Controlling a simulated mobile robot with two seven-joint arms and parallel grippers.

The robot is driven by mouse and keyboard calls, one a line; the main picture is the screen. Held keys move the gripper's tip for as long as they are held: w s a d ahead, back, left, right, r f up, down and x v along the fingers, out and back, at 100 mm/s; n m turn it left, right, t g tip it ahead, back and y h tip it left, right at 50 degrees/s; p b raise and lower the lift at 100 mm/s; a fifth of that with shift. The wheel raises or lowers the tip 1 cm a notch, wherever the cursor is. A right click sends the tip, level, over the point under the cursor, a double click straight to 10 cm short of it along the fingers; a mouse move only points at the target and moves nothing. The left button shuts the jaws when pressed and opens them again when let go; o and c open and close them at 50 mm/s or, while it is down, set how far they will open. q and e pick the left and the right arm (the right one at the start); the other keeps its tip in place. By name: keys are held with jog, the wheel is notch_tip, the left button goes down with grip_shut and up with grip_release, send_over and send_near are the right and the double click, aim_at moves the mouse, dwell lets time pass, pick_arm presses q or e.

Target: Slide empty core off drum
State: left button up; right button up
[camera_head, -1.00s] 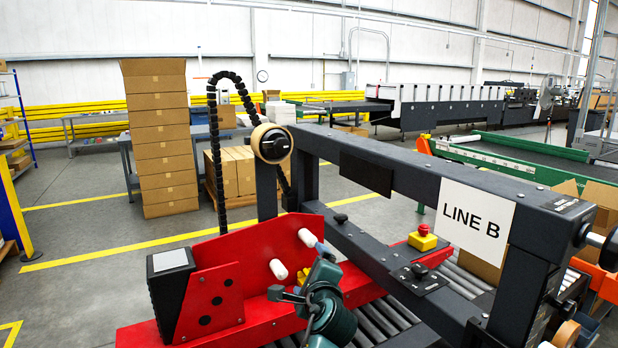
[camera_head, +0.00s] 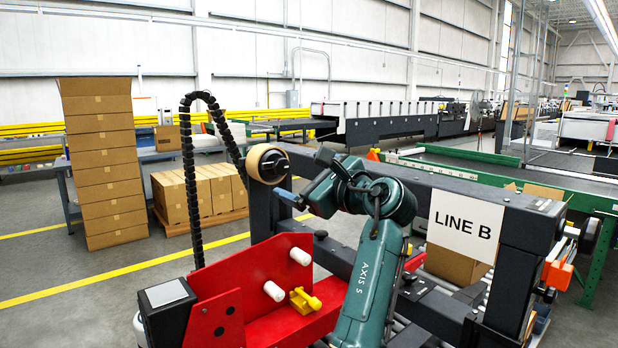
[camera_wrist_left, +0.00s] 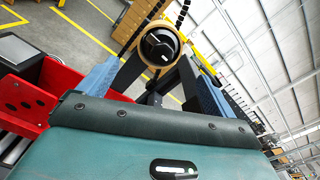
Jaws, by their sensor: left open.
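The core (camera_head: 253,163) is a tan cardboard ring around a black drum (camera_head: 274,166) on top of the dark frame's left post. In the left wrist view the core (camera_wrist_left: 142,46) rings the black drum (camera_wrist_left: 161,46), showing beyond and between the fingers. My left gripper (camera_head: 303,176) is open, its blue-grey fingers to the right of the core and pointing toward it. In the left wrist view my left gripper (camera_wrist_left: 151,66) has one finger each side, with a visible gap; contact with the core cannot be told. My right gripper is not in view.
A black cable chain (camera_head: 190,180) arches close left of the core. Below is a red panel (camera_head: 250,310) with white pegs (camera_head: 300,256) and a yellow fitting (camera_head: 304,300). The dark crossbeam with a LINE B sign (camera_head: 464,224) runs right. Boxes (camera_head: 105,165) stand behind left.

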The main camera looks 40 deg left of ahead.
aim_at(271, 178)
pick_arm(q)
jog(key=shift+w+a, duration=0.15)
jog(key=shift+a, duration=0.05)
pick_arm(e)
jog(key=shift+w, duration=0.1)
pick_arm(q)
jog(key=shift+x, duration=4.25)
jog(key=shift+w+a+f, duration=0.15)
jog(key=shift+a, duration=0.4)
jog(key=shift+w+a+b, duration=0.15)
jog(key=shift+a+b, duration=0.3)
jog(key=shift+a, duration=0.1)
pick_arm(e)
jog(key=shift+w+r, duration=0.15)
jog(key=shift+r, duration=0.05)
pick_arm(q)
jog(key=shift+a, duration=0.15)
jog(key=shift+w+a+p, duration=0.2)
jog(key=shift+a+p, duration=0.25)
jog(key=shift+a, duration=0.05)
jog(key=shift+a, duration=0.1)
